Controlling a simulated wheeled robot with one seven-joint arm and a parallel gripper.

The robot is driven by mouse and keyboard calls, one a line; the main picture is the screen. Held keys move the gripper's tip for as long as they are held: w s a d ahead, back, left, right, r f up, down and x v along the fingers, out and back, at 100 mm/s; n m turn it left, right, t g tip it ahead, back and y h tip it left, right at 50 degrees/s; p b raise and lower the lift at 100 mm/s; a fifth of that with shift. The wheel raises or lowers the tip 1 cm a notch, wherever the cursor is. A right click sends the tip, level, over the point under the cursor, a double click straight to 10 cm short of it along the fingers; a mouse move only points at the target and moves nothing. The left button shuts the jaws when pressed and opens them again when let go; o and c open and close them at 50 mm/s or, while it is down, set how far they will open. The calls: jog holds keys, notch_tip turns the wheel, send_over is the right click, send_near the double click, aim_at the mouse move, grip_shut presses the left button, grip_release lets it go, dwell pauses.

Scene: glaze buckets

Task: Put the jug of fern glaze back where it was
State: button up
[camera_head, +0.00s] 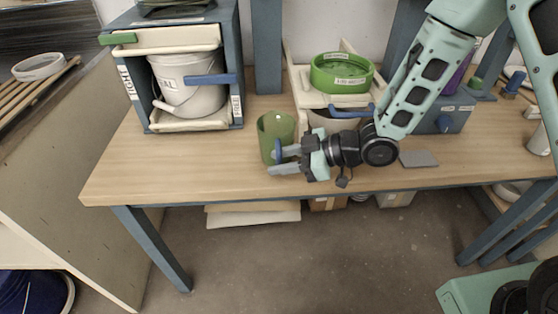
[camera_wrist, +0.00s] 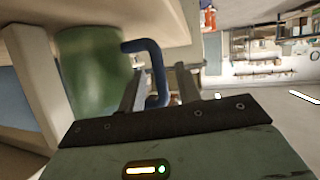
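A green jug (camera_head: 275,132) stands upright on the wooden table, left of my gripper. Its blue handle (camera_head: 278,152) faces my gripper. In the wrist view the green jug (camera_wrist: 92,72) lies on the left, and its blue handle (camera_wrist: 155,68) reaches between my fingers. My gripper (camera_head: 283,161) is open, one finger on each side of the handle, with gaps showing in the wrist view (camera_wrist: 160,90). Whether a finger touches the handle I cannot tell. No label shows on this jug.
A blue cabinet (camera_head: 238,60) with a white bucket (camera_head: 188,85) stands at the left. A cream stand (camera_head: 300,95) with a green lid-like ring (camera_head: 342,73) is behind the jug. A grey flat piece (camera_head: 418,158) lies right. The table's front left (camera_head: 150,170) is clear.

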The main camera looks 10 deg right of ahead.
jog(key=v, duration=1.1)
jog(key=s+r+m+g+h, duration=0.1)
jog(key=s+r+m+h, duration=0.1)
jog(key=s+h, duration=0.2)
jog(key=s+a+r+m+g+h, duration=0.1)
jog(key=s+r+m+h, duration=0.2)
jog(key=s, duration=0.7)
jog(key=s+r+m+g+h, duration=0.1)
jog(key=s+r+m+h, duration=0.2)
jog(key=s+h, duration=0.2)
jog(key=shift+s+a, duration=0.3)
jog(key=shift+s, duration=0.6)
